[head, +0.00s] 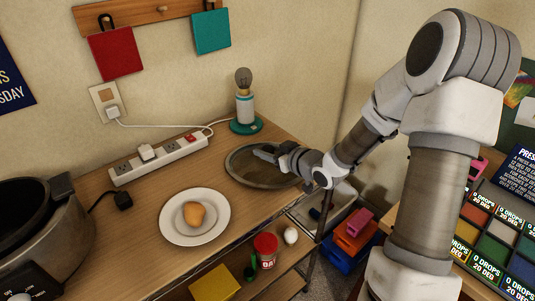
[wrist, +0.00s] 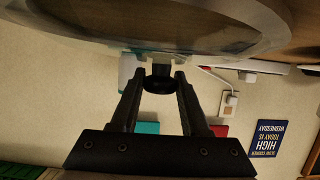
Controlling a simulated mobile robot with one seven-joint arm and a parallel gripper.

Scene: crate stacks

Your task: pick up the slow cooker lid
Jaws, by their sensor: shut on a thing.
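The slow cooker lid (head: 247,174) is a round, see-through disc with a grey rim at the right end of the wooden counter. In the wrist view, its glass and pale rim (wrist: 232,42) fill the top. My gripper (head: 267,153) reaches in from the right, over the lid. Its two dark fingers (wrist: 158,82) are shut on the lid's black knob (wrist: 158,85). I cannot tell whether the lid touches the counter. The slow cooker (head: 42,238) stands open at the far left, partly cut off by the frame.
A lamp with a bare bulb (head: 245,108) stands close behind the lid. A red jar (head: 265,249) stands on the shelf below.

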